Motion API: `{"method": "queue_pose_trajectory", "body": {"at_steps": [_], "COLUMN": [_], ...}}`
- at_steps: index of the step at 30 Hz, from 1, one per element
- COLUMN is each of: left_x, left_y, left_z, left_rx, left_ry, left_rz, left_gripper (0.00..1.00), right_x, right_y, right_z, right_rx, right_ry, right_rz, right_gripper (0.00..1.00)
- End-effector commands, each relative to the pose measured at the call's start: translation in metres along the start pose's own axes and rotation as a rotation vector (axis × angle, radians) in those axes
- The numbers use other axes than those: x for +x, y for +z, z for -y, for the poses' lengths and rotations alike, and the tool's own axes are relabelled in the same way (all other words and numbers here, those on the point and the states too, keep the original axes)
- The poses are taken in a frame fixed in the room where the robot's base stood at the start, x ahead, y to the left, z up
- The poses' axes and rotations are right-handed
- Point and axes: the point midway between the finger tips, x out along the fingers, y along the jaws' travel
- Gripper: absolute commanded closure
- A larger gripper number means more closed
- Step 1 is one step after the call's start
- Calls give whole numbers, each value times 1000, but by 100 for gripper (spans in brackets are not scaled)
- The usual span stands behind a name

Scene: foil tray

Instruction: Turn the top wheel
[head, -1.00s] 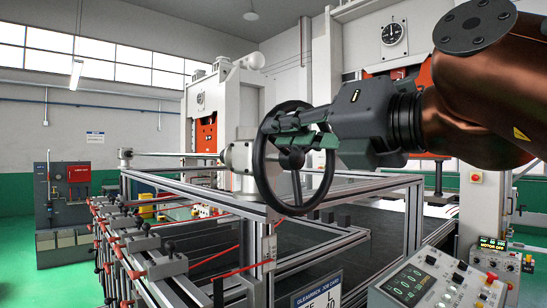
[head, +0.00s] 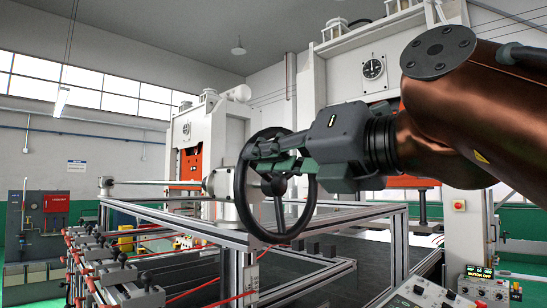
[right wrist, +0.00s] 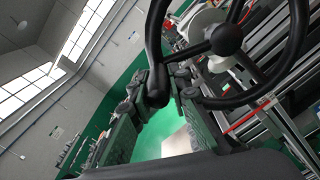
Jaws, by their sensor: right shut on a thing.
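The top wheel (head: 277,186) is a black handwheel with a round rim, spokes and a dark hub. It stands upright at the end of a horizontal shaft above the frame's corner. My right gripper (head: 256,152) comes in from the right and is shut on the wheel at its upper left part. In the right wrist view the wheel's hub (right wrist: 226,38) shows at the upper right, and a black grip of the wheel (right wrist: 157,95) sits between the fingers of my right gripper (right wrist: 167,84). The fingers hide part of the rim. My left gripper is out of view.
A metal profile frame (head: 330,212) surrounds a dark bed below the wheel. Several clamps line its left side. A white press with a dial gauge (head: 373,68) stands behind my right arm. A control panel (head: 425,292) is at the lower right.

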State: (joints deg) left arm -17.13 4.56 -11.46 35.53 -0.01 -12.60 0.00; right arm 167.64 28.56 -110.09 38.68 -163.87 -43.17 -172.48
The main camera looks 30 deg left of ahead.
Motion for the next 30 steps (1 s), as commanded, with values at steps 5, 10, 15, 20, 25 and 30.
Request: {"method": "queue_pose_trajectory", "body": {"at_steps": [5,10,15,20,25,30], "left_x": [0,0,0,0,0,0], "left_y": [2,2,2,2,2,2], "left_z": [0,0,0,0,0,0], "left_rx": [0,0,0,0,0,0], "left_ry": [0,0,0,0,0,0], "left_rz": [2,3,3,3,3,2], "left_gripper": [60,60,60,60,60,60], "right_x": [0,0,0,0,0,0], "right_y": [1,1,1,1,0,0], "right_z": [5,5,5,5,4,2], "right_rx": [1,1,1,1,1,1], "right_ry": [-5,-5,-6,-6,-5,-3], "right_rz": [2,2,2,2,2,1], "right_gripper": [100,100,100,100,72,66]}}
